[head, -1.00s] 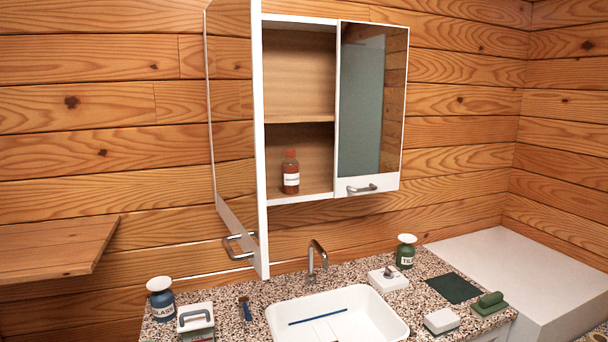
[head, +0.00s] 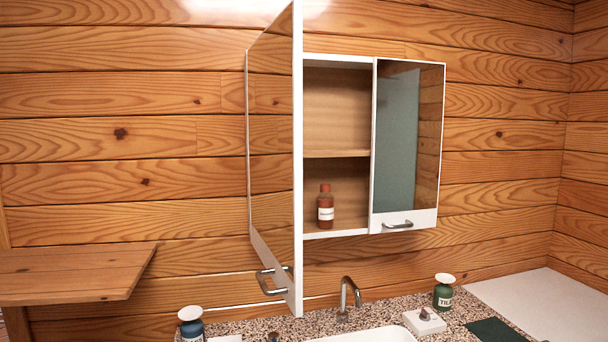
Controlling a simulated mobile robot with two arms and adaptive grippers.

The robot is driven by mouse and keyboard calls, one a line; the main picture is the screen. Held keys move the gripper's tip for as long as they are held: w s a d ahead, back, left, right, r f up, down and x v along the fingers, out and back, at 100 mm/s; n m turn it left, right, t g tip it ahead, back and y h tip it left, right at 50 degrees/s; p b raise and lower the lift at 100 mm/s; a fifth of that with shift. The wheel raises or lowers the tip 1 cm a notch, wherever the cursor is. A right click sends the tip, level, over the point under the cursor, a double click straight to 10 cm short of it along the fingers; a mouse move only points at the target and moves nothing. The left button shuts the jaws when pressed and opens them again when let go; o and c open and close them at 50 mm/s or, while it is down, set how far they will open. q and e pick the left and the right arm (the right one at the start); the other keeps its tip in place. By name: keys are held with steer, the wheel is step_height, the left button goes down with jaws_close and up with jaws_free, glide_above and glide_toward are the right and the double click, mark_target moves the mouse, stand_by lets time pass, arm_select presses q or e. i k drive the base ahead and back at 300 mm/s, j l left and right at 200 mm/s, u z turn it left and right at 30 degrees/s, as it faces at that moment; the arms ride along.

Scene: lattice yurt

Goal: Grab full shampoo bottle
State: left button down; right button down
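A red-brown bottle (head: 325,207) with a red cap and a white label stands upright on the lower shelf of the wall cabinet (head: 338,154). I take it for the shampoo bottle, but its label is too small to read. The cabinet's left mirrored door (head: 272,150) stands wide open toward me. The right mirrored door (head: 409,140) is shut. Neither of my grippers shows in the head view.
The open left door juts out left of the bottle. Below are a speckled counter (head: 385,310), a white basin (head: 365,335), a tap (head: 346,298), a blue bottle (head: 191,325) and a green bottle (head: 444,294). A wooden shelf (head: 75,272) sticks out at left.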

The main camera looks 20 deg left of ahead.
mark_target(325, 200)
steer(key=l+z, duration=0.1)
steer(key=z, duration=0.35)
steer(key=l+z, duration=0.1)
steer(key=z, duration=0.35)
steer(key=l+z, duration=0.1)
steer(key=z, duration=0.8)
steer(key=l+z, duration=0.15)
steer(key=z, duration=0.3)
steer(key=i+z, duration=0.1)
steer(key=z, duration=0.35)
steer(key=i+l+z, duration=0.25)
steer(key=i+z, duration=0.15)
steer(key=i+l+z, duration=0.15)
steer(key=i+z, duration=0.3)
steer(key=i, duration=0.3)
steer(key=u, duration=3.15)
steer(key=i+j+u, duration=0.2)
steer(key=u, duration=0.25)
steer(key=i+j+u, duration=0.25)
steer(key=u, duration=0.2)
steer(key=i+j+u, duration=0.15)
steer(key=u, duration=0.3)
steer(key=i, duration=0.6)
